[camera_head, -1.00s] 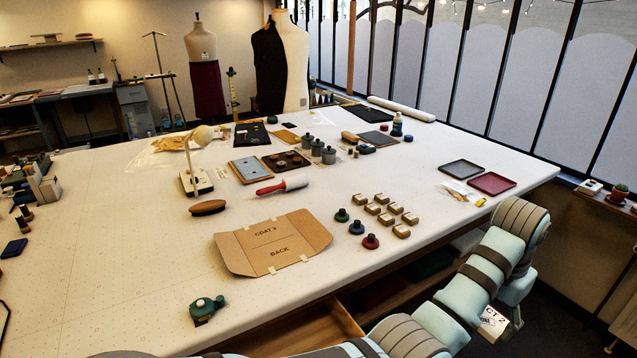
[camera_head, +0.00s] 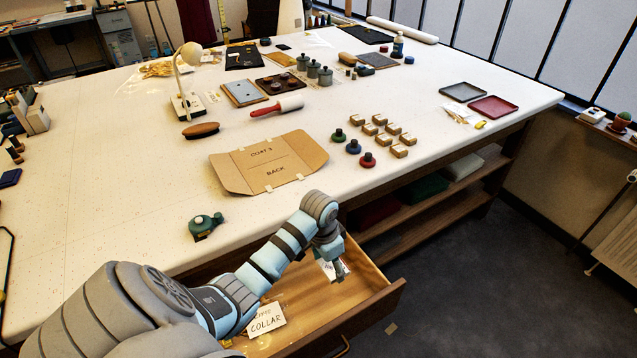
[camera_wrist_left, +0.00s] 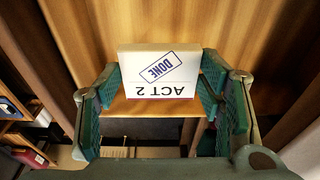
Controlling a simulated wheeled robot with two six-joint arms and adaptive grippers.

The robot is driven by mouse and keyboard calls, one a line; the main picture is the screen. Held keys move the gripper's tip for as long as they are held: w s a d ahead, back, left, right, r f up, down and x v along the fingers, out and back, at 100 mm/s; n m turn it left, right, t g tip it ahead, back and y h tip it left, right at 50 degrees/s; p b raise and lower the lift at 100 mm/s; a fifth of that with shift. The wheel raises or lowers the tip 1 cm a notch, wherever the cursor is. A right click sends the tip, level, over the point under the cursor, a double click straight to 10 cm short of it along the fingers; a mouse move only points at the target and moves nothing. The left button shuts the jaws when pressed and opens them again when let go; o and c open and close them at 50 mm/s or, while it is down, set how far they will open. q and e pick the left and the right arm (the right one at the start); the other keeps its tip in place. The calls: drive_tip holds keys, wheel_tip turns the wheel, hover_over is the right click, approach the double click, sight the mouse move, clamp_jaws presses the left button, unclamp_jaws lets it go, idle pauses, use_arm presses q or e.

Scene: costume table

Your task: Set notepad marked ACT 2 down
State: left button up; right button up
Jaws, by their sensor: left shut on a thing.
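The notepad (camera_wrist_left: 165,72) is a white block marked ACT 2 with a blue DONE stamp, upside down in the left wrist view. My left gripper (camera_wrist_left: 160,95) is shut on it, one green finger pad at each side. In the head view my left gripper (camera_head: 338,272) points down over the right part of the open wooden drawer (camera_head: 368,300). The notepad (camera_head: 328,268) shows only in part there, behind the fingers. I cannot tell whether it touches the drawer floor. My right gripper is not in view.
A card marked COLLAR (camera_head: 266,318) lies at the drawer's left. The drawer floor between it and my gripper looks mostly clear. Above, the white table (camera_head: 120,190) holds a green tape dispenser (camera_head: 205,226) and a brown COAT 3 BACK pattern (camera_head: 268,163) near the front edge.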

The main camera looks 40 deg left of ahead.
sight(330, 290)
use_arm(q)
wheel_tip(330, 290, down, 11)
drive_tip(key=b, duration=0.3)
drive_tip(key=o, duration=1.2)
drive_tip(key=shift+f, duration=0.1)
drive_tip(key=r+p, duration=0.1)
drive_tip(key=r, duration=0.3)
drive_tip(key=s+r+p, duration=0.1)
drive_tip(key=r+p, duration=0.1)
drive_tip(key=r, duration=0.2)
drive_tip(key=r+p, duration=0.1)
drive_tip(key=r, duration=0.2)
drive_tip(key=shift+s+a+r, duration=0.25)
drive_tip(key=shift+a+r, duration=0.1)
drive_tip(key=shift+r, duration=0.05)
drive_tip(key=shift+s+r, duration=0.1)
drive_tip(key=shift+r, duration=0.15)
